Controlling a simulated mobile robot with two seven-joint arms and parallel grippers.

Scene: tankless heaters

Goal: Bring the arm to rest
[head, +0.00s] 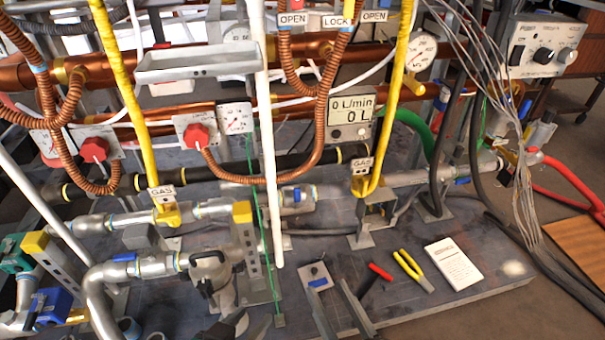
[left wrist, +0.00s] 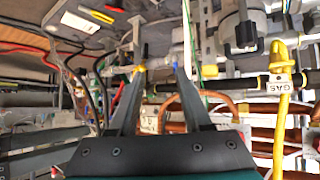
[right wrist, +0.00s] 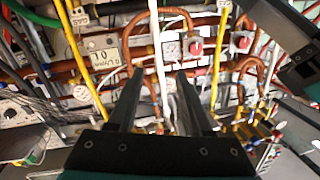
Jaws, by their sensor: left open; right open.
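My left gripper (head: 250,320) shows only in part at the bottom edge of the head view, left of my right gripper. In the left wrist view my left gripper (left wrist: 157,70) has its fingers apart with nothing between them. My right gripper (head: 329,288) reaches in from the bottom of the head view, its two grey fingers apart, above the grey base plate. In the right wrist view my right gripper (right wrist: 160,70) is open and empty, with the pipework behind it. Most of both arms is outside the head view.
Red-handled (head: 380,272) and yellow-handled (head: 410,267) tools and a white card (head: 454,264) lie on the base plate (head: 430,303). Copper, yellow and silver pipes, a white upright pole (head: 266,140) and a flow display (head: 350,110) crowd the space ahead. Cables hang at right.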

